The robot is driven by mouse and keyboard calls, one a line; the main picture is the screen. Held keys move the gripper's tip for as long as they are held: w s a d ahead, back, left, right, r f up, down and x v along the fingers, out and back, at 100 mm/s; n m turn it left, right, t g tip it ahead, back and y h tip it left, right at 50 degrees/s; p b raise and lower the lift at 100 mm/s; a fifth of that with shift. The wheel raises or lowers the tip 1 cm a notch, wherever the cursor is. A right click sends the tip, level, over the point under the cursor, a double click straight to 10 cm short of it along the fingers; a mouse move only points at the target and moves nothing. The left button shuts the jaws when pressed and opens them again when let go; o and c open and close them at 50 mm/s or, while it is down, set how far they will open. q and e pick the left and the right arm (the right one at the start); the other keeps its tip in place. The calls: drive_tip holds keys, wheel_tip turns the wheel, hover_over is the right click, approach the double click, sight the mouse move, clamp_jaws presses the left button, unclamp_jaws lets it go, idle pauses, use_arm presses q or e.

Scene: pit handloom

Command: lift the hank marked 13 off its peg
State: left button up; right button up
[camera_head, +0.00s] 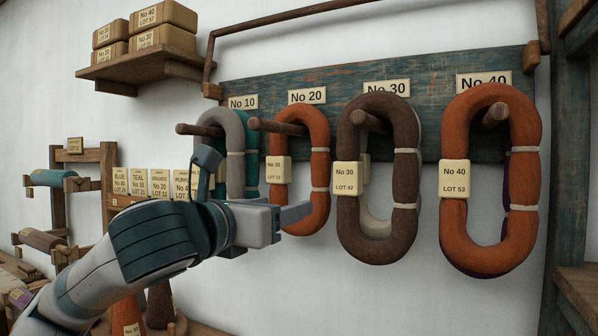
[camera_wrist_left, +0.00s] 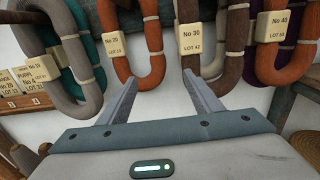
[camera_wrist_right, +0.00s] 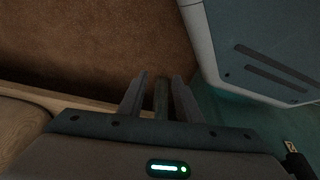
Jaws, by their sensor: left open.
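An orange hank (camera_head: 320,165) hangs on a wooden peg (camera_head: 275,126) below the No 20 sign. Its tag (camera_head: 277,169) is small; in the left wrist view the tag (camera_wrist_left: 112,45) appears to read No 20, LOT 13. My left gripper (camera_head: 298,212) is open and empty, low in front of that hank; one finger overlaps its lower part. In the left wrist view the fingers (camera_wrist_left: 160,82) point up towards the gap between the orange hank (camera_wrist_left: 150,40) and the brown one. My right gripper (camera_wrist_right: 160,76) shows only in its own wrist view, fingers apart; a dark strip shows between them.
A brown hank (camera_head: 405,215) tagged LOT 42 and an orange-red hank (camera_head: 525,170) tagged LOT 53 hang to the right. Grey (camera_head: 235,135) and teal hanks hang close on the left. The teal peg board (camera_head: 430,80) is behind. A shelf (camera_head: 130,68) with boxes is upper left.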

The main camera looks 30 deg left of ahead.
use_arm(q)
drive_tip(key=w+p, duration=0.7)
drive_tip(key=w, duration=0.1)
drive_tip(key=w+p, duration=0.3)
drive_tip(key=p, duration=0.1)
drive_tip(key=shift+w+a+p, duration=0.35)
drive_tip(key=shift+w+a, duration=0.05)
use_arm(e)
drive_tip(key=s+d+g, duration=0.1)
drive_tip(key=s+d, duration=0.1)
drive_tip(key=s, duration=0.7)
drive_tip(key=s+d+g, duration=0.1)
drive_tip(key=s+d, duration=0.1)
drive_tip(key=s, duration=0.6)
drive_tip(key=shift+s+f, duration=0.3)
drive_tip(key=shift+s, duration=0.05)
